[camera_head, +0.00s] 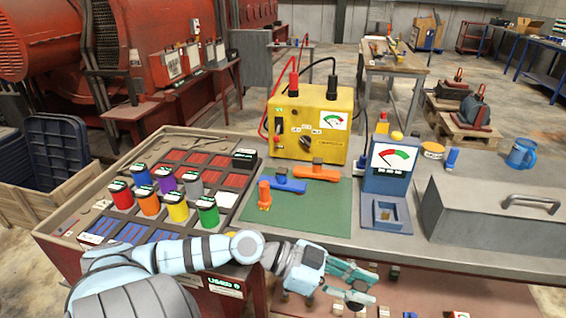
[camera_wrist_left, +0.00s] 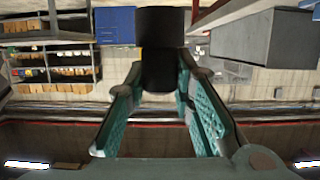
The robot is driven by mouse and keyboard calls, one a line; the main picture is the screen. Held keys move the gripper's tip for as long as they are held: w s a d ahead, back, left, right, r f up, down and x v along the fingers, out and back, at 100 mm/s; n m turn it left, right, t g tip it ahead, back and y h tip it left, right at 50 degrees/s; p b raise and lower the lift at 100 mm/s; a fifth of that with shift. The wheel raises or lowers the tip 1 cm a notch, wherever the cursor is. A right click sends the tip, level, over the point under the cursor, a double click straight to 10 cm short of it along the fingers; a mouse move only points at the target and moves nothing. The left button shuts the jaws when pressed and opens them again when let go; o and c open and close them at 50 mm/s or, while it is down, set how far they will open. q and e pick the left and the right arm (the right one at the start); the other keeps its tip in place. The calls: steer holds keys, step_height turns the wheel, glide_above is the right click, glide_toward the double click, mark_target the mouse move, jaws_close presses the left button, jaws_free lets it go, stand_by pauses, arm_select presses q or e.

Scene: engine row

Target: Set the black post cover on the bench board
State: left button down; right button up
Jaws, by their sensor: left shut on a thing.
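My left gripper (camera_head: 372,288) is in front of the bench's front edge, with its teal fingers pointing right in the head view. In the left wrist view its fingers (camera_wrist_left: 160,82) close on a black cylinder, which looks like the black post cover (camera_wrist_left: 161,35). I cannot make this cover out in the head view. A green board (camera_head: 325,222), apparently the bench board, lies flat on the bench behind the gripper. An orange post cover (camera_head: 264,195) stands at its left side. Blue (camera_head: 288,184) and orange (camera_head: 318,172) handled pieces lie across its back. My right gripper is not in view.
A yellow charger (camera_head: 318,112) with red and black leads stands behind the board. A blue meter stand (camera_head: 388,185) is at its right, then a grey metal box (camera_head: 490,215). A tray (camera_head: 150,140) with several coloured jars fills the left. The board's front half is clear.

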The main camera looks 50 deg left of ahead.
arm_select(q)
steer(key=w+a+r+n+t+y+p, duration=0.1)
steer(key=w+a+r+n+t+y, duration=0.1)
steer(key=w+a+r+n+y, duration=0.45)
steer(key=w+a+r+n+t+y+p, duration=0.1)
steer(key=w+a+r+n+t+y, duration=0.1)
steer(key=w+a+y, duration=0.5)
steer(key=w+a+r+n+t+y+p, duration=0.1)
steer(key=w+a+r+n+y, duration=0.1)
steer(key=w+a+r+n, duration=0.6)
steer(key=m+b, duration=0.3)
steer(key=b, duration=0.1)
glide_above(330, 218)
step_height(330, 218, down, 23)
steer(key=c, duration=1.4)
jaws_free()
steer(key=shift+a+r, duration=0.1)
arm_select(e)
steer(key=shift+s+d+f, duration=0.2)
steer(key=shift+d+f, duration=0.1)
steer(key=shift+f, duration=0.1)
arm_select(q)
steer(key=p+v, duration=0.2)
steer(key=v, duration=1)
steer(key=shift+p, duration=0.3)
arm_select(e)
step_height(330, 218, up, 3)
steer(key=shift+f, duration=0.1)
arm_select(q)
steer(key=shift+a, duration=0.1)
